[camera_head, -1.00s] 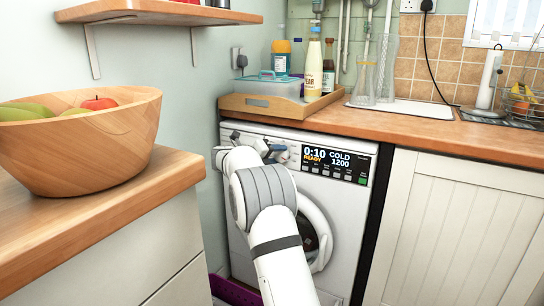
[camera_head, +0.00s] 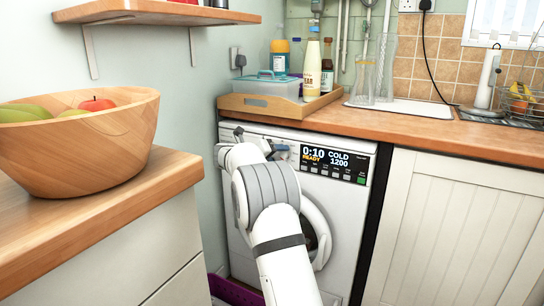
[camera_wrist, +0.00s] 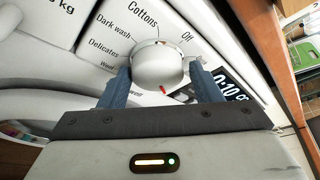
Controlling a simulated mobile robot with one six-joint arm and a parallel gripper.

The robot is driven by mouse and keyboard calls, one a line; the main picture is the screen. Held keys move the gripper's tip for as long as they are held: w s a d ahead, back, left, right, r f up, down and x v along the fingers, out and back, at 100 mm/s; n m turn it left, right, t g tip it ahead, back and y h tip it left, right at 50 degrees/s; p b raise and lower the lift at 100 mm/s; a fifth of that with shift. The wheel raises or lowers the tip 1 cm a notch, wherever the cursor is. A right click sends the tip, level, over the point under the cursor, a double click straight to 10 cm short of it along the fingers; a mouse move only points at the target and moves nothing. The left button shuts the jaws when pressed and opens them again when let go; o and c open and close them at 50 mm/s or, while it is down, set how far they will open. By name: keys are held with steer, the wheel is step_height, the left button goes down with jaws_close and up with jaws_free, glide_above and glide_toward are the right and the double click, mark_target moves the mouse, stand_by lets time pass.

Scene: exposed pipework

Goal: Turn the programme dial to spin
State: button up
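The white round programme dial (camera_wrist: 158,66) sits between my fingers in the wrist view, with a red mark on its lower right edge. Printed labels around it read Cottons, Dark wash, Delicates and Off; others are hidden, and I see no spin label. My gripper (camera_wrist: 159,72) has one blue-grey finger on each side of the dial, with a slight gap at the right finger; contact at the left is unclear. In the head view my gripper (camera_head: 258,141) is at the washing machine's (camera_head: 345,215) panel and hides the dial. The display (camera_head: 333,158) reads 0:10, READY, COLD, 1200.
The wooden worktop (camera_head: 400,124) overhangs the panel just above my gripper and carries a wooden tray (camera_head: 262,106) with a plastic box and bottles. A wooden fruit bowl (camera_head: 85,150) stands on the counter at left. A white cupboard (camera_head: 450,220) adjoins at right.

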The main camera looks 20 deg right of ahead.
steer(key=shift+o, duration=1.3)
steer(key=shift+a, duration=0.15)
steer(key=shift+r, duration=0.15)
step_height(320, 180, up, 10)
steer(key=p, duration=0.5)
